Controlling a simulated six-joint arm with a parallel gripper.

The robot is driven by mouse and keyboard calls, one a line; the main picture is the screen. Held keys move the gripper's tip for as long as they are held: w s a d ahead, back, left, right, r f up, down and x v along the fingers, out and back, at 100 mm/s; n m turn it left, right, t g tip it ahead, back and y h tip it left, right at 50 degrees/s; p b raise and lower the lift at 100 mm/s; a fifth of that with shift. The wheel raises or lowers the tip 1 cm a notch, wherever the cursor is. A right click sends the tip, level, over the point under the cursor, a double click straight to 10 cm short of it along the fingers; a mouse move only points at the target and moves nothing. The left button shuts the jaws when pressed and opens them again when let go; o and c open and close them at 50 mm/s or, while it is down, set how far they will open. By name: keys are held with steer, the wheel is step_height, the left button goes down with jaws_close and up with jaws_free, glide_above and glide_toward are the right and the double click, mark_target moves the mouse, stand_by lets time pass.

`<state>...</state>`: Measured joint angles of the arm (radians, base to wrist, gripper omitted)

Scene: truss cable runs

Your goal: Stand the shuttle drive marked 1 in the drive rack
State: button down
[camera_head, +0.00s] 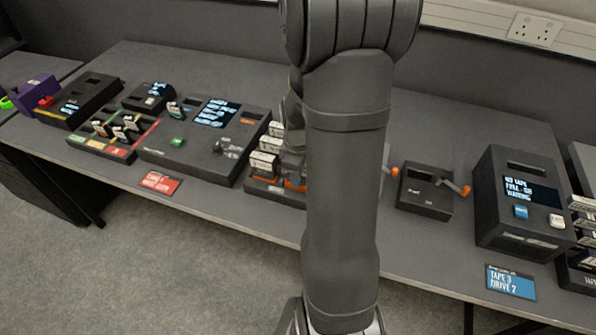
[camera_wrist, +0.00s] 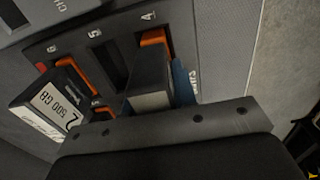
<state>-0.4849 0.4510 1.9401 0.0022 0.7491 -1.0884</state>
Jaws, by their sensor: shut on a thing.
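In the head view, the drive rack (camera_head: 262,190) is left of my arm, with white-labelled drives (camera_head: 263,161) standing in it and orange latches at its front. My gripper (camera_head: 291,162) is over the rack's right part, mostly hidden by my arm. In the wrist view, the rack face (camera_wrist: 205,45) has slots numbered 4, 5 and 6. Slot 5 looks empty. A drive marked 2 and 500 GB (camera_wrist: 48,108) is at the left. Another dark drive (camera_wrist: 150,85), its marking unreadable, is near slot 4, partly behind my shut jaw (camera_wrist: 165,130). I see no readable 1.
A screened console (camera_head: 205,140) and a coloured-lane tray (camera_head: 112,135) stand left of the rack. A small crank box (camera_head: 425,192) and a screened tape unit (camera_head: 520,200) stand right. Red (camera_head: 160,183) and blue (camera_head: 511,282) cards are at the table's front edge.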

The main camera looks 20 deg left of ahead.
steer(key=shift+f, duration=0.65)
stand_by(0.5)
steer(key=c, duration=0.8)
jaws_free()
steer(key=shift+o, duration=0.2)
steer(key=shift+r, duration=3.75)
